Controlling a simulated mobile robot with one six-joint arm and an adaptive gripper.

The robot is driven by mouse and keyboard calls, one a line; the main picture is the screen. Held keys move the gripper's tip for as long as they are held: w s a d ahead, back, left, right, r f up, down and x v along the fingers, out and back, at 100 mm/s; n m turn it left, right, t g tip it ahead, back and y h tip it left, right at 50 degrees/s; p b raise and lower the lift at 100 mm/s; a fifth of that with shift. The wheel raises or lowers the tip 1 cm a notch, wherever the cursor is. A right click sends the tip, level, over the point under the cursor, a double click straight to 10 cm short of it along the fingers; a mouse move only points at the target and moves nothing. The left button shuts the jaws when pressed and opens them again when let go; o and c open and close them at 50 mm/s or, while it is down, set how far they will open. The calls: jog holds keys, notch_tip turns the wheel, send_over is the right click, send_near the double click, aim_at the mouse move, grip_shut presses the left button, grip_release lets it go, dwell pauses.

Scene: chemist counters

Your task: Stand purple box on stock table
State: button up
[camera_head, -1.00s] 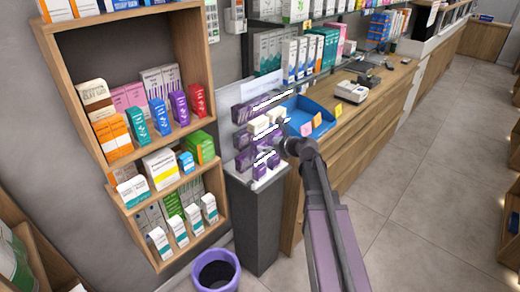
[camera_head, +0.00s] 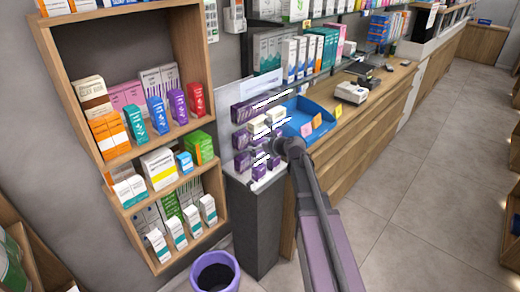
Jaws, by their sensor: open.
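A small purple box (camera_head: 178,106) stands upright on the middle level of the wooden wall shelf, between a blue and a red box. Several purple-and-white boxes (camera_head: 242,160) also sit in a clear display on a dark pedestal, so I cannot tell which purple box the task means. My gripper (camera_head: 274,147) is at the end of my arm, in front of the display's right side. It looks empty, but its fingers are small and hard to make out. It is well to the right of the shelf's purple box. No table is clearly recognisable as the stock table.
The dark pedestal (camera_head: 256,228) stands beside the wooden counter (camera_head: 365,130). A blue tray (camera_head: 300,112) and a card terminal (camera_head: 351,92) lie on the counter. A purple bin (camera_head: 218,284) stands on the floor. Open tiled floor (camera_head: 420,200) lies to the right.

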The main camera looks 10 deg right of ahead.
dwell(0.3)
jog(key=c, duration=1)
jog(key=shift+r, duration=0.2)
jog(key=shift+r+p, duration=0.8)
jog(key=shift+p, duration=0.2)
jog(key=s+d, duration=0.3)
jog(key=s, duration=0.2)
jog(key=s+d, duration=0.4)
jog(key=s, duration=0.1)
jog(key=s+d, duration=0.3)
jog(key=s, duration=0.1)
jog(key=shift+s+d+f, duration=0.15)
jog(key=shift+s+f, duration=0.1)
jog(key=shift+s, duration=0.15)
